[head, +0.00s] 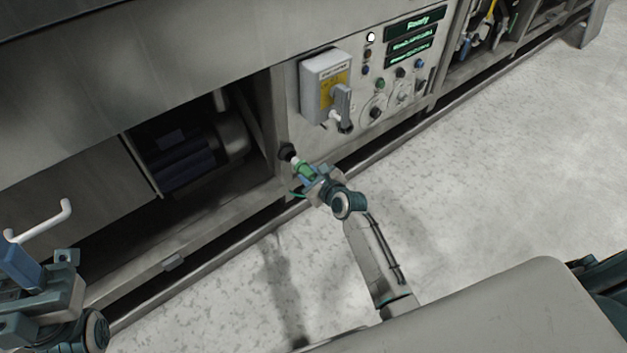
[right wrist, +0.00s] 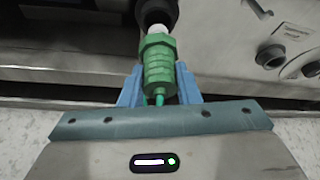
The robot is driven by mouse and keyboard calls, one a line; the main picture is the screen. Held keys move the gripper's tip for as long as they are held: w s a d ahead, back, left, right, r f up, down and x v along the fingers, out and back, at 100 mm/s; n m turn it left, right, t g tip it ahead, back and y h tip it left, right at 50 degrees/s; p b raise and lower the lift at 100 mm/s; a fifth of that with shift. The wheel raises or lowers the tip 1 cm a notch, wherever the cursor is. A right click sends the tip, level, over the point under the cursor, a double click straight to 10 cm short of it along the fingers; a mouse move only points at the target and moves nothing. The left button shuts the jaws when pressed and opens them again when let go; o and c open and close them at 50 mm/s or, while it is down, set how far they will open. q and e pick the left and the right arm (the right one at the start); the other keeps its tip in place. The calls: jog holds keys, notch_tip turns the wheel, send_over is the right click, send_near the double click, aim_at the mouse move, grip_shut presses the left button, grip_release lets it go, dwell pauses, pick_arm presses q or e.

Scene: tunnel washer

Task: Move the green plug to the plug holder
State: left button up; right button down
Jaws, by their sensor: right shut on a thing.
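My right gripper (head: 308,173) is shut on the green plug (head: 304,169) at the lower left edge of the control panel. In the right wrist view the ribbed green plug (right wrist: 158,68) sits between the blue fingers (right wrist: 158,92), its white tip pointing at a black round fitting (right wrist: 157,10). The tip meets the fitting's mouth; I cannot tell how deep it goes. The black fitting also shows in the head view (head: 287,151). A thin green cable trails from the plug. My left gripper (head: 22,258) is at the lower left, beside a white bent handle (head: 45,222); its jaw state is unclear.
A grey switch box (head: 325,85) with a yellow label stands out from the control panel, right of the plug. An open bay with a dark motor (head: 190,150) lies to the left. The speckled floor (head: 510,170) is clear at the right.

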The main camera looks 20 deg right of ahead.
aim_at(303, 167)
jog(key=shift+w+a+b, duration=0.15)
jog(key=shift+w+b, duration=0.2)
jog(key=shift+w, duration=0.1)
jog(key=shift+r+p, duration=0.15)
jog(key=shift+p, duration=0.5)
jog(key=shift+w, duration=0.1)
jog(key=shift+w+a, duration=0.25)
jog(key=shift+w, duration=0.4)
jog(key=shift+w+a, duration=0.1)
jog(key=shift+w, duration=0.1)
jog(key=shift+w+a+p, duration=0.1)
jog(key=shift+w+p, duration=0.25)
